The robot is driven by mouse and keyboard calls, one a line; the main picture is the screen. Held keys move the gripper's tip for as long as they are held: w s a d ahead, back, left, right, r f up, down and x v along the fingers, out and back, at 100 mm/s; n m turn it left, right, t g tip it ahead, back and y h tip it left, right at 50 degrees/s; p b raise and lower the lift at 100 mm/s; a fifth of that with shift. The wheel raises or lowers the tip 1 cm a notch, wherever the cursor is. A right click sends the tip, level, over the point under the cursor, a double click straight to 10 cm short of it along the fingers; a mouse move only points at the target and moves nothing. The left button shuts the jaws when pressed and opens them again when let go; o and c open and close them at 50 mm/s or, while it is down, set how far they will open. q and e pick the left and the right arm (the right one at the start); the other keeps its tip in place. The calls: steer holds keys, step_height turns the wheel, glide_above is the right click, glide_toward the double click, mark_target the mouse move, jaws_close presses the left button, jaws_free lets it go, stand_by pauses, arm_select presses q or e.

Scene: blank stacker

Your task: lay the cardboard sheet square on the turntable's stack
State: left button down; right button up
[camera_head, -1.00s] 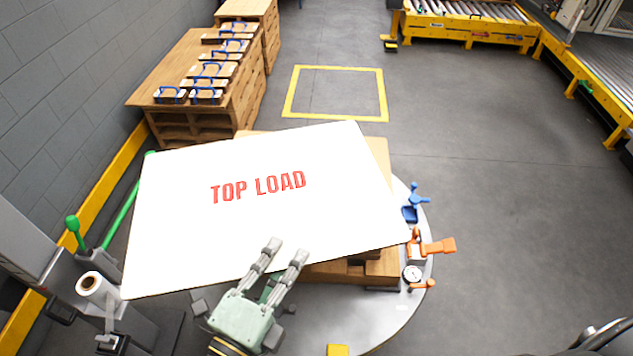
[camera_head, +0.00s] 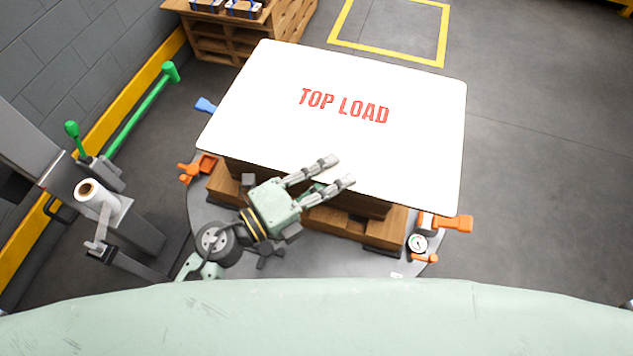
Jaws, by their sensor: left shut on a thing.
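The cardboard sheet (camera_head: 400,82) is white with red "TOP LOAD" lettering and lies over the stack on the turntable (camera_head: 205,205). My left gripper (camera_head: 338,171) is shut on the sheet near the middle of its front edge, fingers reaching over it. Below the front edge I see the dark front of the stack (camera_head: 258,173) on a wooden pallet (camera_head: 385,235). The sheet's front edge runs roughly along the stack's front, and its right corner extends past it. The sheet hides the stack's top, so I cannot tell whether they touch. My right gripper is not in view.
Orange clamps stand left (camera_head: 197,168) and right (camera_head: 445,223) on the turntable, with a gauge (camera_head: 418,244). A wrapping-film roll (camera_head: 92,192) and a green-handled lever (camera_head: 140,112) stand left. A pallet with blocks (camera_head: 245,25) is at the back. Floor at right is clear.

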arm_select(q)
steer(key=w+a+f+b, duration=0.1)
steer(key=a+f+b, duration=0.1)
steer(key=f, duration=0.4)
steer(key=shift+w+a+f, duration=0.2)
steer(key=shift+a+f, duration=0.15)
steer(key=shift+a, duration=0.25)
steer(key=c, duration=2.1)
jaws_free()
steer(key=shift+o, duration=0.9)
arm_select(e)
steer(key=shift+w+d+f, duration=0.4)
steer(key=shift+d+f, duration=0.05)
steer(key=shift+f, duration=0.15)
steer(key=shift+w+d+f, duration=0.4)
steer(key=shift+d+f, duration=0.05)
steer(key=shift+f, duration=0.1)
arm_select(q)
steer(key=shift+r, duration=0.1)
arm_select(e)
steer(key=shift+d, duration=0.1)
